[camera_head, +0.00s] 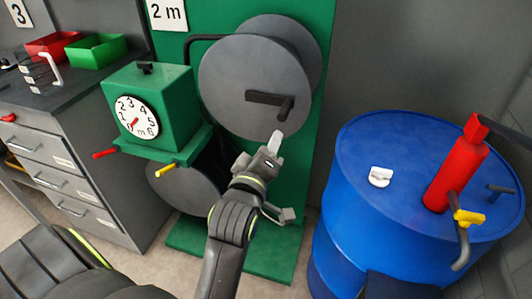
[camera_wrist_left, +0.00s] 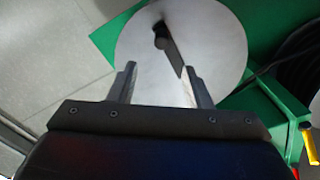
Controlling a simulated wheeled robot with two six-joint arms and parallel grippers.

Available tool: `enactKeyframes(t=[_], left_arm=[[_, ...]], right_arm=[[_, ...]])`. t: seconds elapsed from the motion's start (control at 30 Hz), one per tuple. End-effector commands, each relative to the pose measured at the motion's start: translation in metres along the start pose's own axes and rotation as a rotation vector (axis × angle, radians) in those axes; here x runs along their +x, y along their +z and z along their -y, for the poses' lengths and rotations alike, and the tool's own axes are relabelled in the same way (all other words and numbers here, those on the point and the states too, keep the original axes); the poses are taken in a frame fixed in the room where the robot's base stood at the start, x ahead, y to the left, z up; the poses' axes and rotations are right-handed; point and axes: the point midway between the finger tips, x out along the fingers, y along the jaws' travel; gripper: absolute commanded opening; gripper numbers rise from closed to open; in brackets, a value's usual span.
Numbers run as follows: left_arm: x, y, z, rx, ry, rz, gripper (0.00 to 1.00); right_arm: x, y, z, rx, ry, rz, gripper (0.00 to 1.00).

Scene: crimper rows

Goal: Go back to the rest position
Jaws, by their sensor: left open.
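My left gripper (camera_head: 280,178) is in front of the green reel stand, below the crank handle (camera_head: 270,101) of the large grey reel disc (camera_head: 238,85). Its two fingers are spread apart with nothing between them. In the left wrist view the open fingers (camera_wrist_left: 158,88) point toward the grey disc (camera_wrist_left: 210,40), and the dark crank handle (camera_wrist_left: 168,42) shows beyond and between them. I cannot tell from these views how far the fingers are from the disc. My right gripper is not seen.
A green meter box (camera_head: 155,95) with a dial, red lever and yellow lever stands left of the reel. A blue drum (camera_head: 350,190) with a red pump (camera_head: 456,175) stands at right. A grey drawer cabinet (camera_head: 75,150) with red and green bins is at far left.

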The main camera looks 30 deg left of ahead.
Motion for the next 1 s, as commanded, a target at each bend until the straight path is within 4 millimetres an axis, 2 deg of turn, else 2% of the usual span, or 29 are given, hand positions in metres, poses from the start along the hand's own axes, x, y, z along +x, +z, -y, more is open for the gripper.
enactKeyframes(t=[0.2, 0.77, 0.87, 0.97, 1.0], left_arm=[[-0.011, 0.000, 0.000, -0.001, 0.000, -0.001, 0.45], [-0.009, 0.003, 0.003, 0.010, -0.006, 0.007, 0.45], [0.000, 0.019, 0.019, 0.054, -0.034, 0.044, 0.45], [0.014, 0.051, 0.052, 0.138, -0.086, 0.118, 0.45], [0.019, 0.067, 0.069, 0.181, -0.109, 0.154, 0.45]], right_arm=[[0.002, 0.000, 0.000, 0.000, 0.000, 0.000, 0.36], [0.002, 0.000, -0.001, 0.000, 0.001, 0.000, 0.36], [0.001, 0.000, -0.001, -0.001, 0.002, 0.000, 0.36], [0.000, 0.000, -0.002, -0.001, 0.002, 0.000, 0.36], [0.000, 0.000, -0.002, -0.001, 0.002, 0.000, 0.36]])
